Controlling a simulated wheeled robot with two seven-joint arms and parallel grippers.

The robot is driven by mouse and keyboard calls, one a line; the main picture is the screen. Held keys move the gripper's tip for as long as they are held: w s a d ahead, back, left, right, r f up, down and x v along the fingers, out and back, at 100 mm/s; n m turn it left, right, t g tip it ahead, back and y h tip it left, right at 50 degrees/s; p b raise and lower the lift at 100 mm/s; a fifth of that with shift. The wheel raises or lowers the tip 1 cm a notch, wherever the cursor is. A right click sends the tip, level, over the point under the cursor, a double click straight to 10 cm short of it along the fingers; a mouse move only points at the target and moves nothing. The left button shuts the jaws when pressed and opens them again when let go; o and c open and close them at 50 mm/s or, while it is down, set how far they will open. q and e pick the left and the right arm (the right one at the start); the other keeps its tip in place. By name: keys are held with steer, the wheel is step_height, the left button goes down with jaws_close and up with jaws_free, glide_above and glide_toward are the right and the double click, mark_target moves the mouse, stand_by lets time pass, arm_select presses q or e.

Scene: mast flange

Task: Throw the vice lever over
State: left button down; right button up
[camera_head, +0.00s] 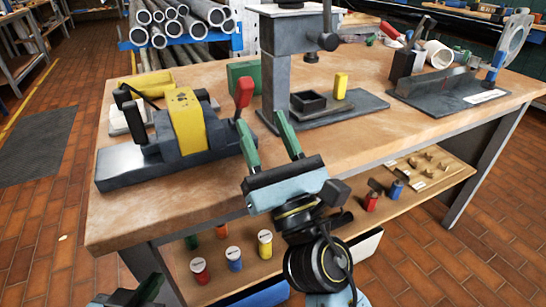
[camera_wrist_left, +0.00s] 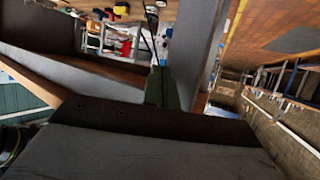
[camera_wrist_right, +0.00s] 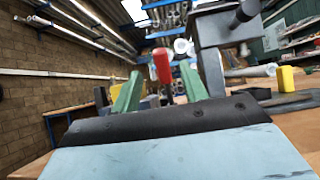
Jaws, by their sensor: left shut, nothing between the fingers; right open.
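The vice (camera_head: 185,120) is a dark grey body with a yellow block across it, on the left half of the bench. Its lever has a red grip (camera_head: 243,92) that stands upright at the vice's right end. The red grip also shows in the right wrist view (camera_wrist_right: 161,66), between the two green fingers in the picture. My right gripper (camera_head: 260,118) is open and empty, just in front of the lever; no contact shows. My left gripper (camera_head: 148,288) is low at the bottom left, below the bench front. Its green fingers are together in the left wrist view (camera_wrist_left: 162,86).
A grey press column (camera_head: 275,80) stands just right of the lever. A yellow block (camera_head: 340,85) and a second fixture (camera_head: 450,90) are further right. The wooden bench top (camera_head: 120,215) is clear along its front. A lower shelf (camera_head: 330,215) holds small coloured cylinders.

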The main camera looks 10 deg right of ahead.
arm_select(q)
steer(key=r+t, duration=0.1)
steer(key=w+d+r+t, duration=0.1)
steer(key=r, duration=0.1)
steer(key=r+t+h+b, duration=0.1)
steer(key=shift+w+d+r, duration=0.25)
steer(key=shift+w+r, duration=0.1)
steer(key=shift+d+r+t, duration=0.1)
steer(key=shift+r+t, duration=0.4)
steer(key=shift+r, duration=0.05)
arm_select(e)
steer(key=shift+v, duration=1.55)
